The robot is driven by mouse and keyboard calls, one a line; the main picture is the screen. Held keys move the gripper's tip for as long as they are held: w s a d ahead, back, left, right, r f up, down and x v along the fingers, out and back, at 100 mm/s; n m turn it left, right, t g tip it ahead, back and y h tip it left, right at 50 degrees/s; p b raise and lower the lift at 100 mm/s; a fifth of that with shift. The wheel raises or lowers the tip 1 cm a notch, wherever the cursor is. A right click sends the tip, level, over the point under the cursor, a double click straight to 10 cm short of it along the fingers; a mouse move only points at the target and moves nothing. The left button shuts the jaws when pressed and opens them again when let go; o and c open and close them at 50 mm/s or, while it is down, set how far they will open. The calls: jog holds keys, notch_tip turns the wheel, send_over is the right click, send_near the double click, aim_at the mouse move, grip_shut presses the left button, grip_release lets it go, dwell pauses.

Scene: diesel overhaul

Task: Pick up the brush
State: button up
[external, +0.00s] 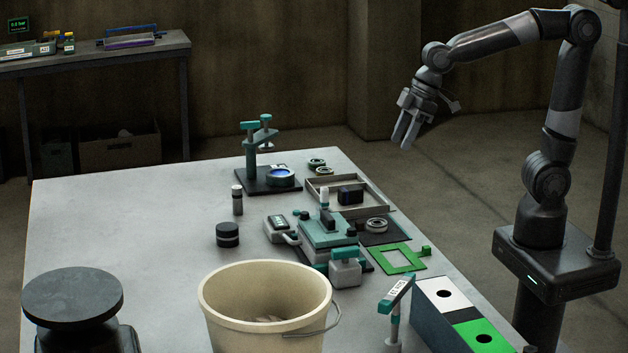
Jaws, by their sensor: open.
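I cannot pick out the brush with certainty in the external view. A small upright thing with a pale top (324,198) stands at the teal fixture (328,230) mid-table, and a teal-headed tool (396,296) stands at the table's front right; I cannot tell if either is a brush. My gripper (405,140) is open and empty. It hangs in the air beyond the table's right edge, pointing down, apart from everything on the table.
A cream bucket (268,274) and a round black stand (72,294) fill the front. The table's left (120,220) is clear.

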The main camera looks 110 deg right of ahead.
send_near(325, 187)
jog(key=shift+g, duration=0.3)
jog(key=shift+w+x, duration=0.2)
jog(key=shift+x, duration=5.1)
jog(key=shift+r, duration=0.1)
grip_shut()
